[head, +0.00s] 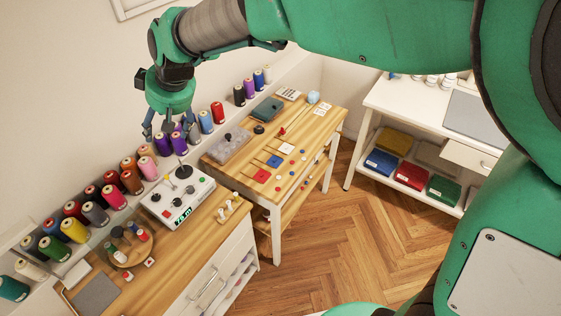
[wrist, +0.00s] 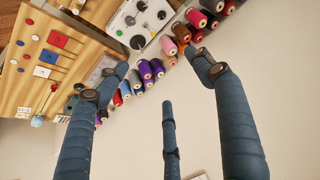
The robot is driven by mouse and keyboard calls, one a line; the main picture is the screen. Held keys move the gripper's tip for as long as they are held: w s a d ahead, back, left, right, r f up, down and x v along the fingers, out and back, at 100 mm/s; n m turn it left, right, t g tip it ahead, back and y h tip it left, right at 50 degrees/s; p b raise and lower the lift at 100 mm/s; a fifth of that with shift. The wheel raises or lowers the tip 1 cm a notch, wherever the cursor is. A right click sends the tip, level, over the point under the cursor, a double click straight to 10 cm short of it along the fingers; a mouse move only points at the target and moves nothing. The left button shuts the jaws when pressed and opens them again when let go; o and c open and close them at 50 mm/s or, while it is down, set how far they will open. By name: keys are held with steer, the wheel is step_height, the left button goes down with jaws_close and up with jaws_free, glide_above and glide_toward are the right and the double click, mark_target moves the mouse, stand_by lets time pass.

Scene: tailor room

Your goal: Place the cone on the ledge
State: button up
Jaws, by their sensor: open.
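Several thread cones in many colours stand in a long row on the white ledge (head: 292,72) along the wall. A purple cone (head: 163,145), a blue cone (head: 205,121) and a red cone (head: 218,112) are among those near my gripper (head: 170,135). The task does not say which cone is meant. My gripper is open, pointing down over the row, with its fingers spread. In the wrist view, my gripper (wrist: 165,80) holds nothing; purple cones (wrist: 146,70) show beyond the fingers, apart from them. Fingers hide part of the row.
A wooden table with a control box (head: 178,197) and a round spool tray (head: 129,246) stands in front of the ledge. A second table (head: 310,130) holds coloured pieces. A white shelf unit (head: 405,100) with coloured boxes is at right. Floor (head: 350,230) between is clear.

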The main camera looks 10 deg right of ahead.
steer(key=s+d+r+m+h, duration=0.1)
steer(key=s+d+r, duration=0.15)
steer(key=d, duration=0.45)
steer(key=s+d+r+m, duration=0.1)
steer(key=s+d+r, duration=0.15)
steer(key=d, duration=0.45)
steer(key=s+d+f+m+t+h, duration=0.1)
steer(key=s+d+m, duration=0.5)
steer(key=s+d, duration=1.6)
steer(key=shift+s+d+f+m+t+h, duration=0.35)
steer(key=shift+d+f+h, duration=0.55)
steer(key=shift+h, duration=0.3)
